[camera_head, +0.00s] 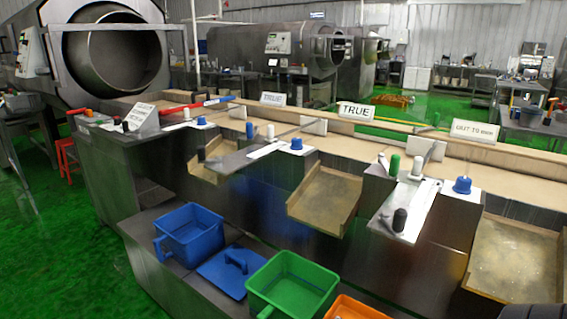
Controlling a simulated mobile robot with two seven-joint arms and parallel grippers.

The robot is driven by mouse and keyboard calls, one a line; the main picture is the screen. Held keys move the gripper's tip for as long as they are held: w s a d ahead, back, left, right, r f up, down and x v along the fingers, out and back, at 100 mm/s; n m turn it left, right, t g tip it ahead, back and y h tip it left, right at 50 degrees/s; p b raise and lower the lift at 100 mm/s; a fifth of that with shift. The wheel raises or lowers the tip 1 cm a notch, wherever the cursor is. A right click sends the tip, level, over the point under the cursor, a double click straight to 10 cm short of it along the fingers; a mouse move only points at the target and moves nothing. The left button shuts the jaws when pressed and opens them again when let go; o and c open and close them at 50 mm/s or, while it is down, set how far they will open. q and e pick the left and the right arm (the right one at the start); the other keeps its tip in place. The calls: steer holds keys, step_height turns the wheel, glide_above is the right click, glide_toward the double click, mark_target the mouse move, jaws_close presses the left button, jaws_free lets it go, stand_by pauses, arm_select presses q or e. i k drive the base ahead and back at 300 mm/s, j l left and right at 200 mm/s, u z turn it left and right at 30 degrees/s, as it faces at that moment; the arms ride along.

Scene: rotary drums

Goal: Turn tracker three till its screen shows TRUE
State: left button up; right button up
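A row of white label plates stands along the long counter. One plate (355,111) reads TRUE in dark letters. The plate to its left (273,99) has text too small to read surely. The far right plate (475,131) seems to read OUT TO BIN. The tilted far left plate (144,116) is not legible. I cannot tell which of these is tracker three.
Open trays (325,198) slope between the counter posts. A blue bin (190,236), a blue lid (229,270), a green bin (292,288) and an orange bin (352,309) are on the front ledge. Large drums (115,60) stand behind.

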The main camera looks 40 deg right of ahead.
mark_target(462, 185)
steer(key=i+u, duration=0.2)
steer(key=u, duration=0.25)
steer(key=i+l+u, duration=0.1)
steer(key=u, duration=6.85)
steer(key=k+j, duration=0.05)
